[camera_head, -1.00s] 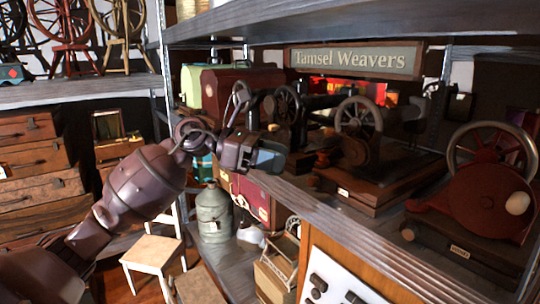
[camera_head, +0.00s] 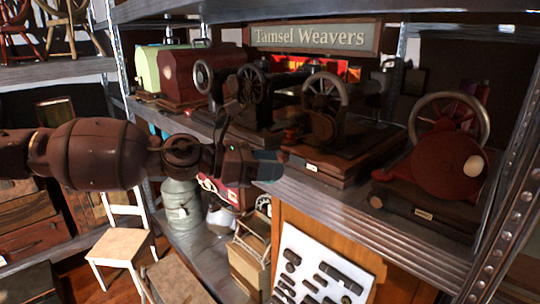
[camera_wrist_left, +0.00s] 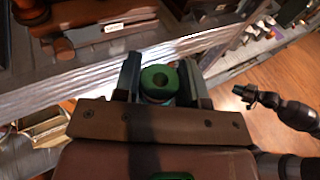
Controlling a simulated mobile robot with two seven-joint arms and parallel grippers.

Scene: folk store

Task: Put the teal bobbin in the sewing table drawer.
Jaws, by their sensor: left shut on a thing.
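The teal bobbin (camera_wrist_left: 160,82), green on top with a dark centre hole, sits between the two fingers of my left gripper (camera_wrist_left: 160,88) in the left wrist view. The gripper is shut on it. In the head view my left gripper (camera_head: 268,165) is in front of the shelf edge, below the sewing machines; the bobbin cannot be made out there. A dark arm, apparently my right one, shows at the right of the wrist view with its gripper (camera_wrist_left: 246,95) over the floor; its jaws are too small to read. I cannot identify the sewing table drawer.
Old sewing machines (camera_head: 325,125) stand on the metal shelf (camera_head: 340,210) under the Tamsel Weavers sign (camera_head: 315,37). A red machine (camera_head: 445,165) is at right. A white chair (camera_head: 120,242) and a wooden chest (camera_head: 35,235) stand at left. Wooden floor is bare in the wrist view.

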